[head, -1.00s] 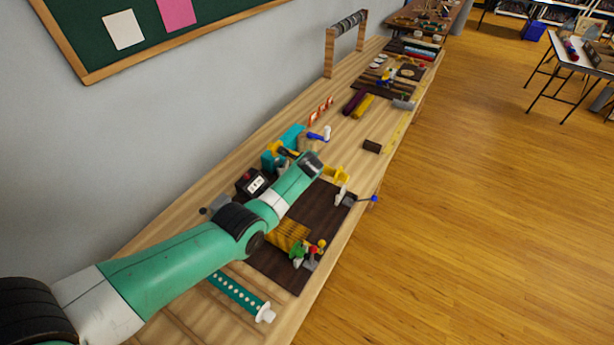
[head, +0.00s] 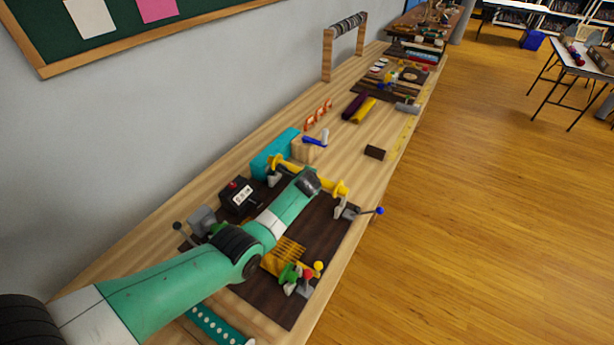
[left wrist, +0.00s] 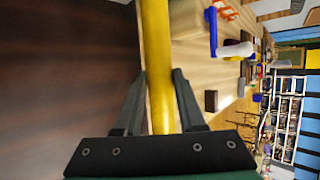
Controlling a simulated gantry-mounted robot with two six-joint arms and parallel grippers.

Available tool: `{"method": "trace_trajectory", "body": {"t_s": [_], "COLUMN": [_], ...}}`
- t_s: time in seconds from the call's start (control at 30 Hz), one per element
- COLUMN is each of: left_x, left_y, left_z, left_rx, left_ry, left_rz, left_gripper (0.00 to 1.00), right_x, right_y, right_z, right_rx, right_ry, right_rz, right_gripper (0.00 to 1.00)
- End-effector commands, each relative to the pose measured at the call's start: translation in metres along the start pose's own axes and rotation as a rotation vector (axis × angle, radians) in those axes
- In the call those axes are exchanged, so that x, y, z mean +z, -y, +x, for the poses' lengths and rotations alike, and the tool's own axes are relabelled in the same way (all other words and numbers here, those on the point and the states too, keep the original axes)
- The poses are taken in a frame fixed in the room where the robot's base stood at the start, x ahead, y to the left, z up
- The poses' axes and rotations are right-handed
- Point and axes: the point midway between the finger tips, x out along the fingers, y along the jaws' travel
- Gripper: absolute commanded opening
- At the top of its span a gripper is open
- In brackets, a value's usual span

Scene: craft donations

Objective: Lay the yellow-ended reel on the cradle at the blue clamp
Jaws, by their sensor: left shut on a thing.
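The yellow-ended reel (head: 331,184) lies crosswise above the dark board (head: 325,228) in the head view, its ends showing either side of my left wrist. In the left wrist view its yellow bar (left wrist: 157,50) runs between the fingers of my left gripper (left wrist: 159,76), which is shut on it. Its ends are out of that view. Pale cradle posts (head: 340,208) stand below the right end, beside the clamp with the blue-knobbed lever (head: 379,211). I cannot tell whether the reel touches the posts. My right gripper is not in view.
A teal box (head: 272,153) and a black box with a white dial (head: 241,194) stand behind the board. Clamps with red, yellow and green knobs (head: 302,276) stand at its near side. A dark block (head: 375,152) sits farther along the bench.

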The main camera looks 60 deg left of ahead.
Motion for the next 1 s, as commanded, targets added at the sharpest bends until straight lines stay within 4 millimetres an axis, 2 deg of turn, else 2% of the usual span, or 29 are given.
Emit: {"method": "trace_trajectory", "body": {"t_s": [0.03, 0.43, 1.0], "left_x": [-0.003, -0.014, -0.015], "left_y": [-0.008, -0.036, -0.04], "left_z": [0.007, 0.033, 0.037], "left_rx": [-0.001, -0.001, -0.001], "left_ry": [0.0, 0.0, 0.0], "left_rz": [0.0, 0.0, 0.0], "left_gripper": [0.0, 0.0, 0.0], "right_x": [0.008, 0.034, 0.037], "right_y": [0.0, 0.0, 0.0], "right_z": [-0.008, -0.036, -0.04], "right_rx": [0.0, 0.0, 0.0], "right_ry": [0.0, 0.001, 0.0], "right_rz": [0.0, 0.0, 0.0], "right_gripper": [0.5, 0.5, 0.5]}}
